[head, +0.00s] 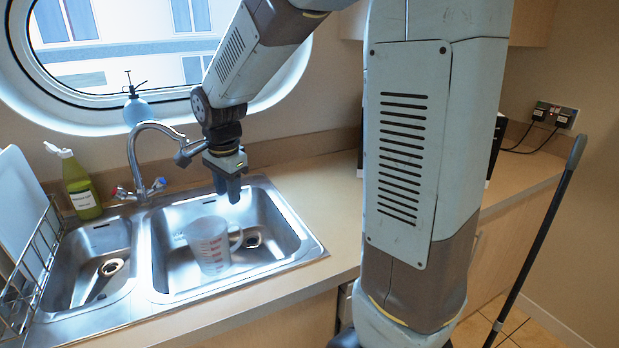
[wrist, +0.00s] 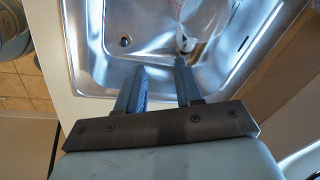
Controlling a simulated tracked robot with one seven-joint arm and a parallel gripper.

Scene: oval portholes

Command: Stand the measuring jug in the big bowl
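The clear measuring jug (head: 208,246) with red markings stands upright in the big bowl (head: 281,240), the larger right-hand basin of the steel sink. Its handle points right, towards the drain. In the wrist view, part of the jug (wrist: 207,14) shows at the top edge, cut off by the frame. My gripper (head: 232,194) points down above the jug's handle side. In the wrist view, its two fingers (wrist: 160,66) are apart with only bare sink between them. The handle end is close to the right fingertip; I cannot tell whether they touch.
The tap (head: 143,160) rises behind the sink, left of my gripper. The small bowl (head: 92,265) is empty. A green bottle (head: 82,187), a dish rack (head: 35,262) and a pump bottle (head: 137,108) stand around it. The counter right of the sink is clear near the basin.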

